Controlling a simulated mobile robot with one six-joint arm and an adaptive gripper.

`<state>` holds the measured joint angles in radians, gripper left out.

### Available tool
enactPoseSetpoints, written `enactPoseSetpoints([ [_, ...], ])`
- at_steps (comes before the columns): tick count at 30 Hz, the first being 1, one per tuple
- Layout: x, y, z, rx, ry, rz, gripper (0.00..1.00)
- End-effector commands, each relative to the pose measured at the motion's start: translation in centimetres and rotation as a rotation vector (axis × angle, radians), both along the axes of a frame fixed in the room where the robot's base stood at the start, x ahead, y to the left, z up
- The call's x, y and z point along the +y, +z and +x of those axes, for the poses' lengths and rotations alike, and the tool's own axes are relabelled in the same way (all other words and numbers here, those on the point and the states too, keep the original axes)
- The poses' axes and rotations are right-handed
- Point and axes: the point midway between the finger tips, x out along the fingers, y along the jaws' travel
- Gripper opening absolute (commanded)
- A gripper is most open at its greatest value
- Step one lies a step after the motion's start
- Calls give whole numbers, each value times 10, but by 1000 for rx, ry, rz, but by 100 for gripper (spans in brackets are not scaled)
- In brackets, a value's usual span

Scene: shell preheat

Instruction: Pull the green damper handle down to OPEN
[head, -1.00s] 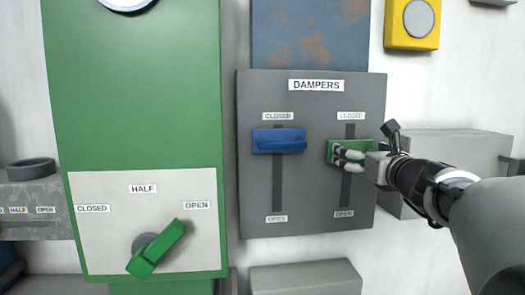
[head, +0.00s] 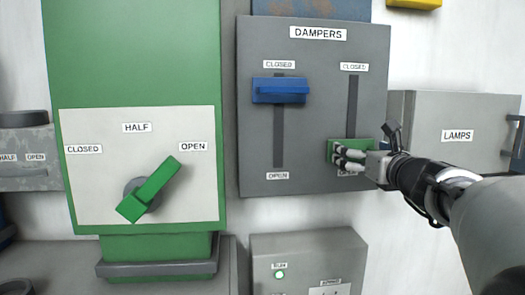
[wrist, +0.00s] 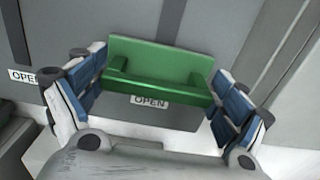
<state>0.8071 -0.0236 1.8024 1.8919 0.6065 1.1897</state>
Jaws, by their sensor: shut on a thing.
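The green damper handle (head: 336,146) is at the bottom of the right slot on the grey DAMPERS panel (head: 310,110), beside the slot's OPEN label, which my fingers partly cover in the head view. My gripper (head: 348,158) is shut on the green handle. In the wrist view the green handle (wrist: 155,85) lies between my two fingers (wrist: 158,95), one at each end of its bar, with an OPEN label just below it. The blue damper handle (head: 281,90) sits at the top of the left slot, near CLOSED.
A green cabinet with a green rotary lever (head: 148,190) stands to the left. A grey LAMPS box (head: 455,135) is right of the panel, behind my arm. Another grey box (head: 308,262) with a green light is below the panel.

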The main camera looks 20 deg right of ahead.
Motion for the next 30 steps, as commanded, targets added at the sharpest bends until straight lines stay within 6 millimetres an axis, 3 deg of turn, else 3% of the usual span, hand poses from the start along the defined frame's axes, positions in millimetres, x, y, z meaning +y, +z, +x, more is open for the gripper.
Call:
enactPoseSetpoints([
  [2, -1, -8, 1, 14, 0, 5, 48],
  [3, -1, -9, 1, 15, 0, 5, 93],
  [6, -1, -8, 1, 13, 0, 4, 100],
  [20, 0, 2, 0, 5, 0, 0, 100],
  [30, 0, 62, 0, 6, 1, -3, 100],
])
